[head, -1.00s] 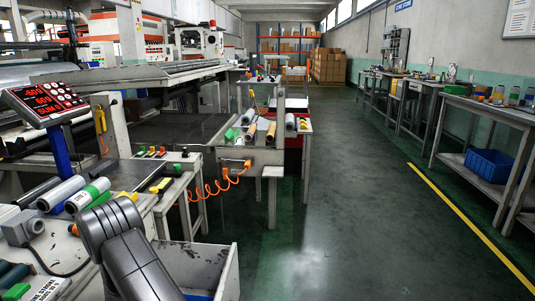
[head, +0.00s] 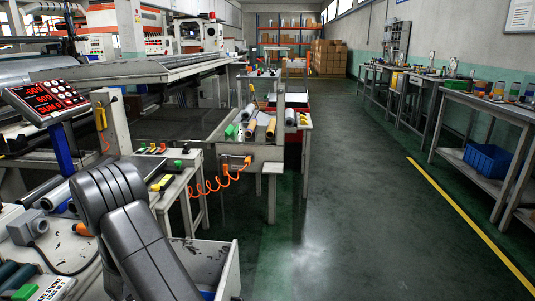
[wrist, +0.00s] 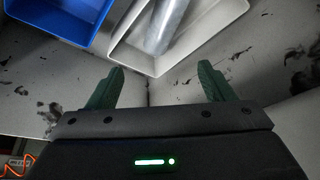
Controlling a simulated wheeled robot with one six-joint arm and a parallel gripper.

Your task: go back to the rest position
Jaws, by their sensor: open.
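My gripper (wrist: 158,82) is open in the wrist view, with its two green fingers apart and nothing between them. Beyond the fingertips is a white tray (wrist: 226,18) with a grey metallic roll (wrist: 168,22) in it. A blue tray (wrist: 52,18) stands to its left. My dark grey arm rises at the lower left of the head view; the gripper itself does not show there.
Below my arm is a worn, light-walled bin (head: 226,272). The near bench carries a red digital display (head: 45,100) and a grey box (head: 27,227). An orange coiled cable (head: 216,186) hangs from the bench behind. The floor (head: 340,220) to the right is clear.

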